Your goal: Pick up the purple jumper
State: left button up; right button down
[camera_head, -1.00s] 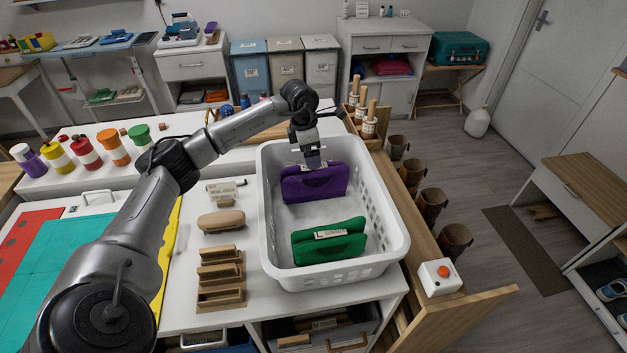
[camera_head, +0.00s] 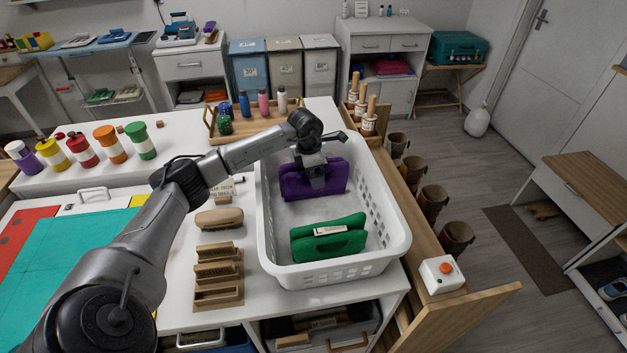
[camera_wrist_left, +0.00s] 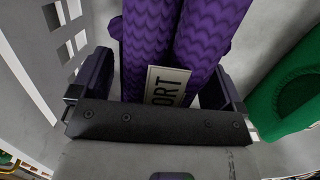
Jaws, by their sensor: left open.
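The purple jumper (camera_head: 333,180) is a folded bundle standing in the far part of the white basket (camera_head: 398,232). My left gripper (camera_head: 316,182) is down in the basket at the jumper's near side and hides part of it. In the left wrist view the ribbed purple jumper (camera_wrist_left: 200,40) and its tag lie between the two fingers of my left gripper (camera_wrist_left: 165,90), which are open on either side of it. A green folded garment (camera_head: 328,240) stands in the near part of the basket. My right gripper is not in view.
The basket's perforated walls rise around the gripper. The green garment (camera_wrist_left: 298,85) is close on the right in the wrist view. A wooden tray with bottles (camera_head: 262,108) stands behind the arm; a brush (camera_head: 220,219) and wooden holders (camera_head: 218,270) lie left of the basket.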

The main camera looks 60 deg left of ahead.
pick_arm(q)
jog(key=shift+f, duration=0.1)
jog(key=shift+c, duration=0.2)
jog(key=c, duration=1.2)
